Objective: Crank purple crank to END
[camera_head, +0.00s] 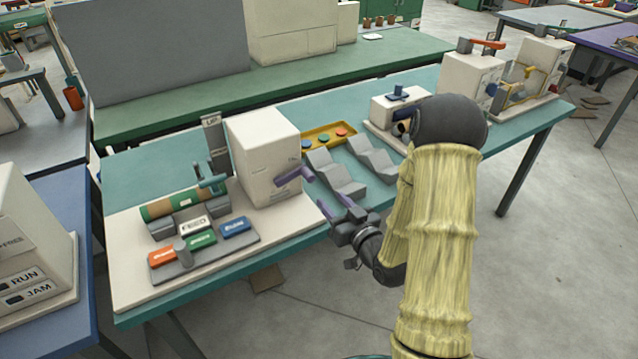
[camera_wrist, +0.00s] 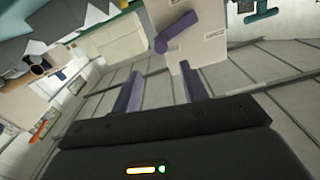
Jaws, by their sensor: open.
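The purple crank (camera_head: 296,177) sticks out from the right face of the cream winder housing (camera_head: 262,150). In the wrist view the purple crank (camera_wrist: 177,32) shows as a bar with a knob end, on the housing (camera_wrist: 208,40). Small labels on that face are too small to read, so I cannot tell which marks END. My gripper (camera_head: 333,204) is open and empty, to the right of and a little below the crank, apart from it. In the wrist view my gripper (camera_wrist: 160,88) has its two purple fingers spread, with the crank beyond them.
Colored label blocks (camera_head: 202,240) lie in front. Grey angled blocks (camera_head: 335,173) and a yellow tray (camera_head: 330,138) stand to the right. Open floor lies in front of the table.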

